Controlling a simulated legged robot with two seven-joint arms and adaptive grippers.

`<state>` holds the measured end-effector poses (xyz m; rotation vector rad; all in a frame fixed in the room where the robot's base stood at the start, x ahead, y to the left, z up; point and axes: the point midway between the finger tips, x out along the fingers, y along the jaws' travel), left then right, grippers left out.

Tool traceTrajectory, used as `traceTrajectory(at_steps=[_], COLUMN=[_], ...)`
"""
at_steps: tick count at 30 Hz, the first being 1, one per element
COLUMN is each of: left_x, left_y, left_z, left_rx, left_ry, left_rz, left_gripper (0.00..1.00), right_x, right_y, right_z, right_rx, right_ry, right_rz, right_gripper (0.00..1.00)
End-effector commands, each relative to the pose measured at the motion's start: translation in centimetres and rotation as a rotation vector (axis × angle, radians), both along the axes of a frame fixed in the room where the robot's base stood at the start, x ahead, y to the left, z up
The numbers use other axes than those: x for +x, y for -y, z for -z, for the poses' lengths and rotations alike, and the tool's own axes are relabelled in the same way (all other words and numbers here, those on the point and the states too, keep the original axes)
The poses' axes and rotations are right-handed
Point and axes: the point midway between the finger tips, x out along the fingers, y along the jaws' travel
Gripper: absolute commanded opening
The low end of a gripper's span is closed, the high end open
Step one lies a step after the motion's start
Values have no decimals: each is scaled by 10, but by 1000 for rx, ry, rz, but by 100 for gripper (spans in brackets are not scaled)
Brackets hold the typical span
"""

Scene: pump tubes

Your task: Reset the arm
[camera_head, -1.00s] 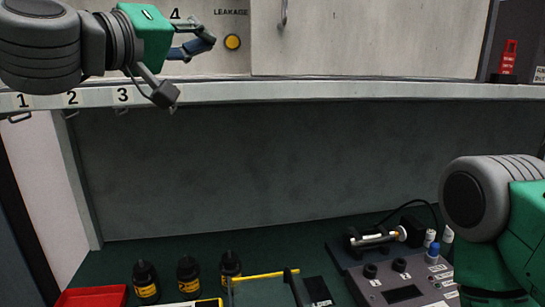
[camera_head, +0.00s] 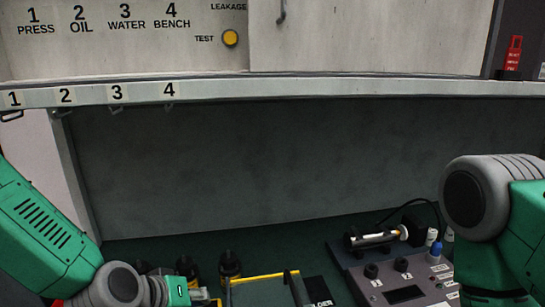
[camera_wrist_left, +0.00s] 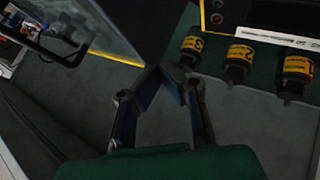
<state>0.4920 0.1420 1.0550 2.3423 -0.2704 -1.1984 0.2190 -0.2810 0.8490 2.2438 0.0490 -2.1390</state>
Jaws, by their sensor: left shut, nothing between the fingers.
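My left arm comes in from the lower left. Its gripper (camera_head: 207,296) is low at the bottom edge of the head view, in front of the dark bottles. In the left wrist view the two fingers (camera_wrist_left: 165,74) converge at their tips, shut with nothing between them. They point towards the bench, beside the row of bottles. My right arm shows at the right edge of the head view; its gripper is out of view.
Black bottles with yellow labels (camera_wrist_left: 237,62) stand near my left gripper; one (camera_head: 230,264) shows in the head view. A yellow-edged frame (camera_head: 265,276) is to its right. A grey control box (camera_head: 405,280) is on the right. A numbered shelf edge (camera_head: 300,92) spans above.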

Motion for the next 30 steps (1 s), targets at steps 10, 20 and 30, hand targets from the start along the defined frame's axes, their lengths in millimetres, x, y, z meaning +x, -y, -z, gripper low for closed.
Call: traceTrajectory(at_steps=[10, 20, 30], left_x=[-170, -301, -287], left_y=[-79, -151, -145], left_z=[167, 212, 292], left_rx=[288, 484, 505], left_ry=[-380, -626, -584], left_rz=[90, 185, 216], left_gripper=[0, 0, 0], right_x=[0, 0, -1], right_y=[0, 0, 0], right_z=[0, 0, 83], right_rx=[0, 0, 0], right_ry=[0, 0, 0], right_rz=[0, 0, 0], right_gripper=[40, 40, 40])
